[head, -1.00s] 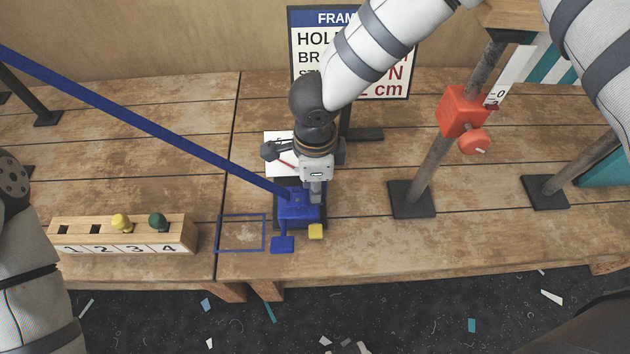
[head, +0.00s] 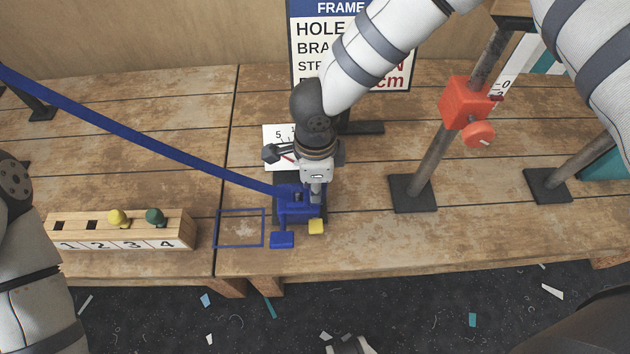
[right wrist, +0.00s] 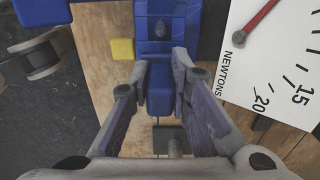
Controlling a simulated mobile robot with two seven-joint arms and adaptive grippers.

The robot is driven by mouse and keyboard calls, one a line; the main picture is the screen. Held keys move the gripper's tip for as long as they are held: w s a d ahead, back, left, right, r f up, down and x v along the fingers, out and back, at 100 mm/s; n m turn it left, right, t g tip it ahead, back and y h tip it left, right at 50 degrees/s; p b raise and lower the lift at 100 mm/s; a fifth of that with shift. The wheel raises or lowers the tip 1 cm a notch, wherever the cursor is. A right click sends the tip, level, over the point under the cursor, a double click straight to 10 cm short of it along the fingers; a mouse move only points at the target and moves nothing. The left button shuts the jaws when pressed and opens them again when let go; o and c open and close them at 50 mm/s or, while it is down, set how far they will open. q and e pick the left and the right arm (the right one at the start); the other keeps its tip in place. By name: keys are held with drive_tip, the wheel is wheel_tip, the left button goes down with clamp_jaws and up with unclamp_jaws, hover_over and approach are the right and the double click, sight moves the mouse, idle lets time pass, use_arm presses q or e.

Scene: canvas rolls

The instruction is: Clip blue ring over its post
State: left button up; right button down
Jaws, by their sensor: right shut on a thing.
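A blue strap (head: 150,140) runs down from the upper left to a blue fitting (head: 294,204) on a dark stand on the bench. In the right wrist view, the fitting (right wrist: 173,48) has a small dark round feature at its middle, perhaps the post top. I cannot tell whether a ring encircles it. My right gripper (head: 315,188) reaches down from above. Its fingers (right wrist: 160,80) are shut on the blue tab (right wrist: 160,98) of the fitting. A blue block (head: 281,240) and a yellow block (head: 316,226) sit at the stand's front. My left gripper is out of view.
A dial card (head: 279,134) marked in newtons stands just behind. A numbered wooden rack (head: 120,243) with yellow and green plugs is at the left. A red clamp (head: 463,105) on a slanted post is at the right. A blue outlined rectangle (head: 240,228) is empty.

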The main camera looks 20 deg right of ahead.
drive_tip(key=shift+f, duration=0.65)
drive_tip(key=c, duration=1.4)
unclamp_jaws()
wheel_tip(320, 180, up, 12)
drive_tip(key=shift+f, duration=0.1)
